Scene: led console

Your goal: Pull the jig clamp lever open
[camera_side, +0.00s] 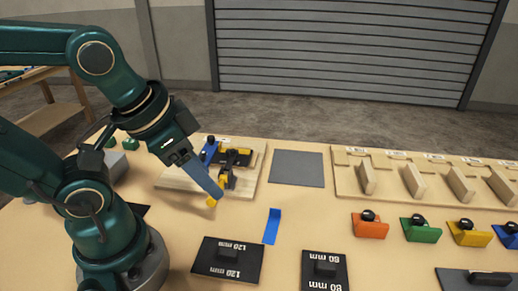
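The jig is a light wooden board (252,172) at the middle left of the bench. A black and yellow clamp (236,158) stands on it, with a blue piece (209,147) to its left. The clamp's lever is hard to tell apart; yellow parts show around the tip of my gripper. My gripper (219,193) points down and right over the board's front part, its blue finger beside or touching the clamp's front. Only one finger shows clearly, so its opening and any hold on the lever cannot be seen.
A grey mat (298,169) lies right of the jig. A wooden rack with dividers (410,180) stands at the right. Orange (370,229), green (421,234) and yellow (469,238) pieces lie before it.

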